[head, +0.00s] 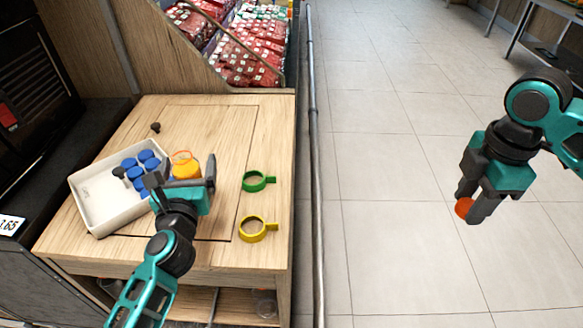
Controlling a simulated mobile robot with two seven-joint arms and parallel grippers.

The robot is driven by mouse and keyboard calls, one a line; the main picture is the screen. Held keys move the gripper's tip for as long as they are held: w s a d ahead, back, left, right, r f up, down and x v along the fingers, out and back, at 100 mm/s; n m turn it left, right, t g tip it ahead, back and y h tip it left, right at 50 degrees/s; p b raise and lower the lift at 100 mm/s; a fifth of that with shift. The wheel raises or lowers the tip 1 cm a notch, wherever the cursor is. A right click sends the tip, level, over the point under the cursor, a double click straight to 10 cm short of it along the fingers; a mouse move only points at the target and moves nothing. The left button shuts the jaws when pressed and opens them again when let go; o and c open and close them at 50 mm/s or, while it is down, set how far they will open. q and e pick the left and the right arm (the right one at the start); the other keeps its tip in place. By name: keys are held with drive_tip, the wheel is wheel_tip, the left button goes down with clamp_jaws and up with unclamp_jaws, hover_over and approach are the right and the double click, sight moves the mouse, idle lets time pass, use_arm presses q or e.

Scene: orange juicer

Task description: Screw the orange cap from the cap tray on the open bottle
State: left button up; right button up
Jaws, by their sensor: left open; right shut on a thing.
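The open bottle (184,167), filled with orange juice, stands upright on the wooden table beside the white tray. An orange ring shows at its top. My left gripper (182,180) is open at the bottle, with one finger to each side of it in the picture. Its near side hides the bottle's lower part, and I cannot tell whether the fingers touch it. My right gripper (471,206) is shut on the orange cap (463,207) and holds it out over the floor, far right of the table. The gripper's fingers partly hide the cap.
The white tray (89,196) holds several blue caps (135,172). A green ring with a handle (257,181) and a yellow one (257,230) lie right of the bottle. A small dark knob (155,127) sits behind. A metal rail (314,150) runs beside the table.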

use_arm(q)
drive_tip(key=shift+w, duration=0.15)
drive_tip(key=shift+c, duration=0.3)
drive_tip(key=c, duration=1.2)
